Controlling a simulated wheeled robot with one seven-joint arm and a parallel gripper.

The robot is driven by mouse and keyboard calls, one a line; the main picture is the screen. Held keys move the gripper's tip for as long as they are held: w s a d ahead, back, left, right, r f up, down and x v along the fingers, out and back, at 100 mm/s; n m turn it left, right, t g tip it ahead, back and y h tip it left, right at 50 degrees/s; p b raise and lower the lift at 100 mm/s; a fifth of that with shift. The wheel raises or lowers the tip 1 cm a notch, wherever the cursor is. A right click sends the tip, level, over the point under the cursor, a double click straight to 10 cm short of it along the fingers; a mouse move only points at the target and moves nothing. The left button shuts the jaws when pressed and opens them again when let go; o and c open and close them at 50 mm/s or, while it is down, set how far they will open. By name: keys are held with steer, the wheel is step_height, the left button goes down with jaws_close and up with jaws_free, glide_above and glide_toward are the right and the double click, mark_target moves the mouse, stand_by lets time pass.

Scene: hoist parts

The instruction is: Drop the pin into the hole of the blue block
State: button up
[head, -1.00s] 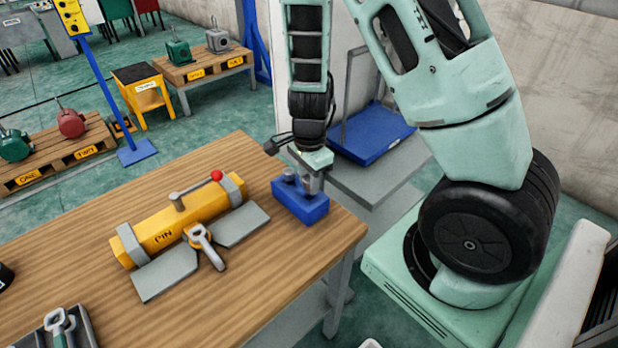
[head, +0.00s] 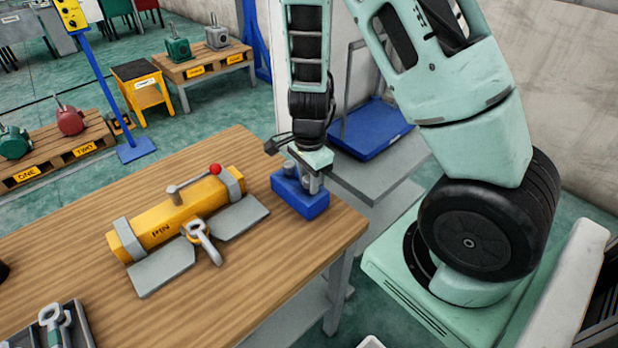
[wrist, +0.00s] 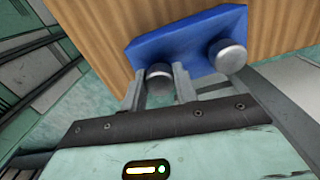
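The blue block (head: 300,203) stands near the right corner of the wooden table. It also shows in the wrist view (wrist: 190,40). A short grey pin (wrist: 159,78) stands upright between the fingers of my gripper (wrist: 160,86), at one end of the block. The fingers appear to touch it on both sides. A second grey round-topped piece (wrist: 226,56) stands at the block's other end, clear of the fingers. In the head view my gripper (head: 314,180) is right over the block's right part. The pin's lower end and the hole are hidden.
A yellow holder marked PIN (head: 180,212), with a red-knobbed lever and grey plates, lies left of the block. A grey tray (head: 50,328) holds another part at the lower left. The table's right edge is close to the block. Bare wood lies in front.

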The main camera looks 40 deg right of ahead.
steer(key=o, duration=0.5)
steer(key=shift+r, duration=0.15)
step_height(320, 180, up, 17)
steer(key=p, duration=0.3)
steer(key=shift+w+d+r+p, duration=0.1)
steer(key=shift+d+p, duration=0.05)
steer(key=shift+p, duration=0.2)
